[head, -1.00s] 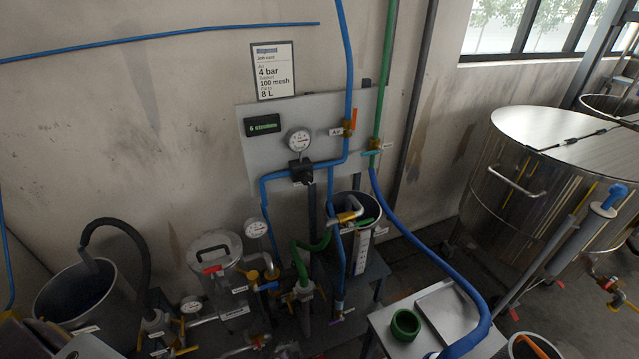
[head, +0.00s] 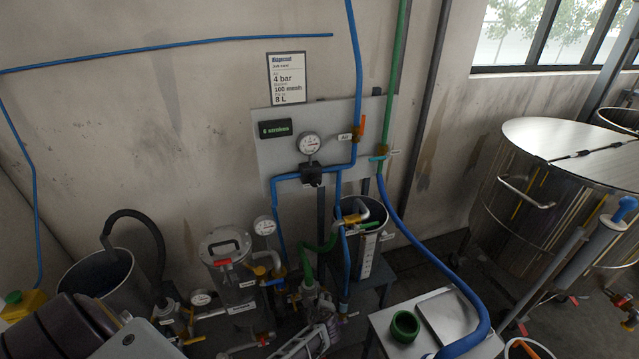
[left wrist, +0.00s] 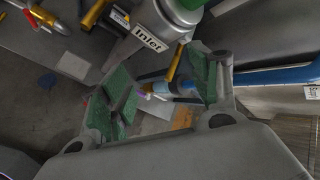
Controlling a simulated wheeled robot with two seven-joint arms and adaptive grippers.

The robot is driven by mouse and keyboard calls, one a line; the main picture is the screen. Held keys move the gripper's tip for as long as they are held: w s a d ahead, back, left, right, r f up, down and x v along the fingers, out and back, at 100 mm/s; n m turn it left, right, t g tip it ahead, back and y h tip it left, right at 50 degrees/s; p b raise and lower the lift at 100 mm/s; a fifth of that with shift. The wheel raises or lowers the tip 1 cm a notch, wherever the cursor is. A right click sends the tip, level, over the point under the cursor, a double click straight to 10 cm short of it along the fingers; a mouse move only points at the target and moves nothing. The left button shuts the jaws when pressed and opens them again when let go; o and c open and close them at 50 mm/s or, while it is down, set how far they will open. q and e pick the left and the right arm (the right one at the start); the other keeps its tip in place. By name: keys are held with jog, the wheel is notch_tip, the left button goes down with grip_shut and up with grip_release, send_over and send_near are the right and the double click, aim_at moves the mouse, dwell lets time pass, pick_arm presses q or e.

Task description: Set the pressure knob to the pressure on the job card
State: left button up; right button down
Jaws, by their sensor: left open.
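The job card (head: 287,79) hangs on the wall and reads 4 bar, 100 mesh and 8 L. Below it, on a grey panel (head: 270,158), is a round white pressure gauge (head: 309,143). The black pressure knob and regulator (head: 311,175) sit just under the gauge on the blue air line. The gauge needle is too small to read surely. My left gripper (head: 305,338) is low at the bottom of the head view, well below the knob. In the left wrist view its green-padded fingers (left wrist: 160,82) are apart and empty. My right gripper does not show.
A display (head: 275,128) reads "6 strokes". An orange-handled air valve (head: 359,132) is right of the gauge. A lidded steel pot (head: 228,262), hoses and a second gauge (head: 265,225) crowd below. The pipe labelled Inlet (left wrist: 150,38) is close to my left fingers.

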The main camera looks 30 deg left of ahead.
pick_arm(q)
jog(key=w+a+r+m+t+y, duration=0.1)
jog(key=w+r+y, duration=0.1)
jog(key=w+r, duration=0.5)
jog(key=w+a+r+m+t+y, duration=0.1)
jog(key=w+r+t, duration=0.1)
jog(key=r, duration=0.8)
jog(key=y, duration=0.5)
send_near(316, 183)
jog(key=s+d+f, duration=0.1)
jog(key=s+d, duration=0.1)
jog(key=shift+t, duration=0.4)
jog(key=x, duration=0.4)
jog(key=p+x, duration=0.1)
jog(key=x, duration=0.6)
jog(key=shift+w+a+r+p, duration=0.25)
jog(key=shift+a+r+p, duration=0.05)
jog(key=shift+r, duration=0.1)
jog(key=shift+x, duration=1.1)
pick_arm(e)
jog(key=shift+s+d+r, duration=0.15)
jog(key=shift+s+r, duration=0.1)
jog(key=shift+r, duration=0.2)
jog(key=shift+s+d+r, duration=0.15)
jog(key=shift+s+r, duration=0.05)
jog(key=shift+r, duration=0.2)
